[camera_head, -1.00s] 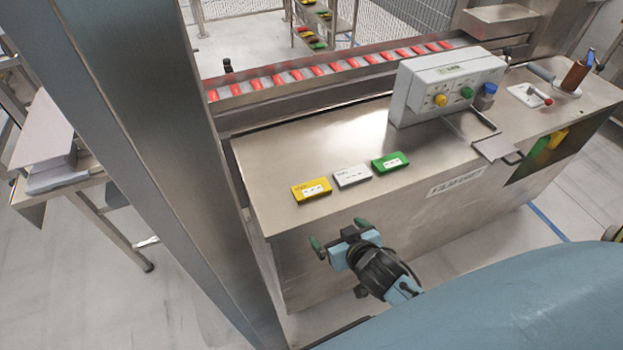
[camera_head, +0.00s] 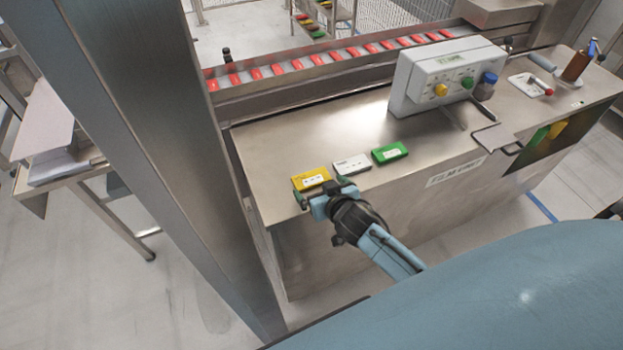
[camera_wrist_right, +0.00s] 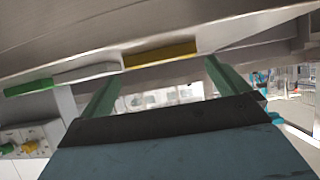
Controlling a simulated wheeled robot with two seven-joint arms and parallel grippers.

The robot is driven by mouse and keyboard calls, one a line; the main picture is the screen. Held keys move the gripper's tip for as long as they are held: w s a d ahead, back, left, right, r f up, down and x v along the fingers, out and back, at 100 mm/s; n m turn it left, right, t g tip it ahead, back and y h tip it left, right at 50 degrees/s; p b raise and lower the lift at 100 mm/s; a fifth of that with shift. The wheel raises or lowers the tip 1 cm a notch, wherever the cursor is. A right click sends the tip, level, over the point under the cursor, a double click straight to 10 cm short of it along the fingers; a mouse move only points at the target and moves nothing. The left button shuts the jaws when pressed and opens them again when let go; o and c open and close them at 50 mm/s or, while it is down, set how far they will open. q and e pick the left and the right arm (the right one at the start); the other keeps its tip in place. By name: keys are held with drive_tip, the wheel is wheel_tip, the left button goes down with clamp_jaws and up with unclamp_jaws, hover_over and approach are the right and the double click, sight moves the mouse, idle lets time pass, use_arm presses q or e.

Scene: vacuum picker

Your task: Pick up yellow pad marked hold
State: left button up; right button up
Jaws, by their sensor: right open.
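The yellow pad (camera_head: 311,179) lies flat on the steel table near its front left edge. It is the leftmost of three pads in a row, and its label is too small to read. My right gripper (camera_head: 319,193) is open and empty at the table's front edge, with its fingers at either side of the yellow pad's near side. In the right wrist view the yellow pad (camera_wrist_right: 160,52) shows beyond and between the two green fingertips (camera_wrist_right: 163,70). Whether the fingers touch it I cannot tell. My left gripper is not in view.
A white pad (camera_head: 352,165) and a green pad (camera_head: 389,152) lie just right of the yellow one. A grey control box (camera_head: 445,75) with buttons stands farther right. A conveyor (camera_head: 320,62) with red packs runs behind. A steel post (camera_head: 165,130) stands at left. The middle of the steel table (camera_head: 300,135) is clear.

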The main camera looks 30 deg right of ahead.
sight(312, 179)
drive_tip(key=shift+x, duration=1.95)
drive_tip(key=shift+a, duration=0.1)
drive_tip(key=c, duration=0.7)
drive_tip(key=shift+r, duration=0.15)
